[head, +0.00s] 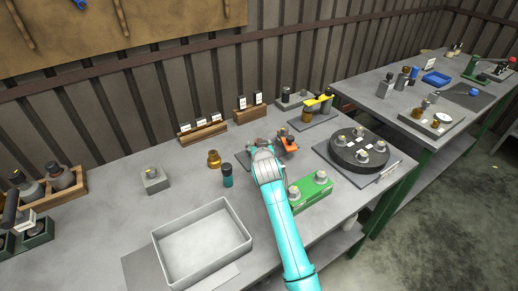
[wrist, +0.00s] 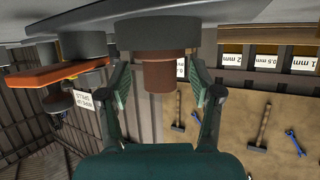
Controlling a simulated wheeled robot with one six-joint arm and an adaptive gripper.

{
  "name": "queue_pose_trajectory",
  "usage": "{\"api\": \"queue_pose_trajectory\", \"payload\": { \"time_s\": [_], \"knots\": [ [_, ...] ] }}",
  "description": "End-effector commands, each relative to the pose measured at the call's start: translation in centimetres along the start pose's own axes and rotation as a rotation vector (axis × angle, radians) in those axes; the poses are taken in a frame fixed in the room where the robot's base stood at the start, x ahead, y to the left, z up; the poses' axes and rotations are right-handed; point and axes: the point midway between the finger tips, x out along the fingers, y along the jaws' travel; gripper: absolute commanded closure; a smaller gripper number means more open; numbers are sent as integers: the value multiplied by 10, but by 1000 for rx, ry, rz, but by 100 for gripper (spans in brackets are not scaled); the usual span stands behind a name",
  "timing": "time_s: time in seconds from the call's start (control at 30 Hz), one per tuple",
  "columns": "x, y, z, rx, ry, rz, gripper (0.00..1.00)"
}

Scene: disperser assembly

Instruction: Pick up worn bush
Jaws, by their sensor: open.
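In the wrist view, which is upside down, a brown cylinder (wrist: 158,77), apparently the worn bush, sticks out of a dark grey round part (wrist: 152,36). My gripper (wrist: 160,68) is open, with one finger on each side of the brown cylinder. A gap shows on both sides, wider on the right in that view. In the head view, my gripper (head: 263,146) is over a dark plate near an orange part (head: 288,144). My wrist hides the brown cylinder there.
A brass stepped piece (head: 214,159) and a dark teal-based cylinder (head: 227,175) stand left of my arm. A grey tray (head: 247,237) sits in front, and a green block (head: 310,192) lies at right. A black round fixture (head: 345,158) is farther right. Labelled racks (head: 203,131) line the back.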

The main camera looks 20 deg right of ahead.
Motion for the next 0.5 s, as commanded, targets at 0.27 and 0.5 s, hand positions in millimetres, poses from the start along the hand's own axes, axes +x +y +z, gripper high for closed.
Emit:
{"api": "queue_pose_trajectory", "payload": {
  "time_s": [0.27,0.5],
  "knots": [
    [14,0,0,0,0,0,36],
    [13,0,0,0,0,0,63]
  ]
}}
